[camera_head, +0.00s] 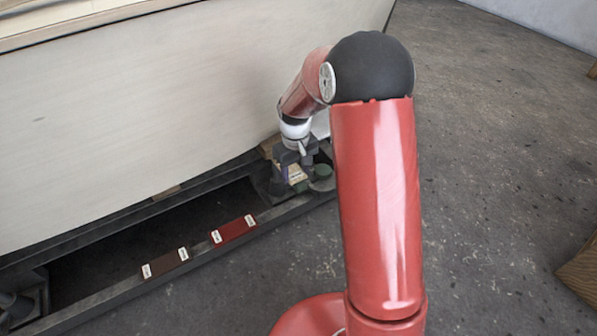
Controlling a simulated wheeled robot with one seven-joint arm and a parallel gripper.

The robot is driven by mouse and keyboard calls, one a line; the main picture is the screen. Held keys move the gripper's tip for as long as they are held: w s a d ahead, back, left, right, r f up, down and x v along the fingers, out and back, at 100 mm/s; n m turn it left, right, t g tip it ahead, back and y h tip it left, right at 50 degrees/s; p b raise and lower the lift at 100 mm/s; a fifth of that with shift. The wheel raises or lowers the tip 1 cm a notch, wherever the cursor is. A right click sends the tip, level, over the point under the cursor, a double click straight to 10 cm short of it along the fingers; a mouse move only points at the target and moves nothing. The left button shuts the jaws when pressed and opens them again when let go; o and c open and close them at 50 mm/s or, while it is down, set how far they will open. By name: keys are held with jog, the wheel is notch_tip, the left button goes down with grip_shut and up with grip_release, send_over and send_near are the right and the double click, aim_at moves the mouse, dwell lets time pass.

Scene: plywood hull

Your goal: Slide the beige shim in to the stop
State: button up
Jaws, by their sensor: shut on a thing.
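Only part of this piece shows between the fingers. The fingers and the cradle hide its far end, so I cannot tell how deep it sits or whether it touches a stop.
The pale plywood hull (150,120) fills the left. A dark metal rail (120,298) runs below it, carrying a red block (233,230) and a brown block (165,262) with white labels.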

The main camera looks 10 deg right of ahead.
aim_at(290, 168)
jog(key=shift+w+a+p, duration=0.25)
jog(key=shift+w, duration=0.55)
jog(key=shift+w+a+p, duration=0.2)
jog(key=shift+w+a, duration=0.1)
jog(key=shift+w, duration=0.5)
jog(key=shift+w+a+p, duration=0.25)
jog(key=shift+w, duration=0.55)
jog(key=o, duration=1.1)
jog(key=shift+s+d+r+p, duration=0.1)
jog(key=shift+s+r+p, duration=0.2)
jog(key=shift+r+p, duration=0.4)
jog(key=shift+s+d+r+p, duration=0.1)
jog(key=shift+s+r+p, duration=0.25)
jog(key=shift+r, duration=0.6)
jog(key=shift+s+d+r+p, duration=0.1)
jog(key=shift+s+r+p, duration=0.2)
jog(key=shift+r+p, duration=0.4)
jog(key=shift+r, duration=0.2)
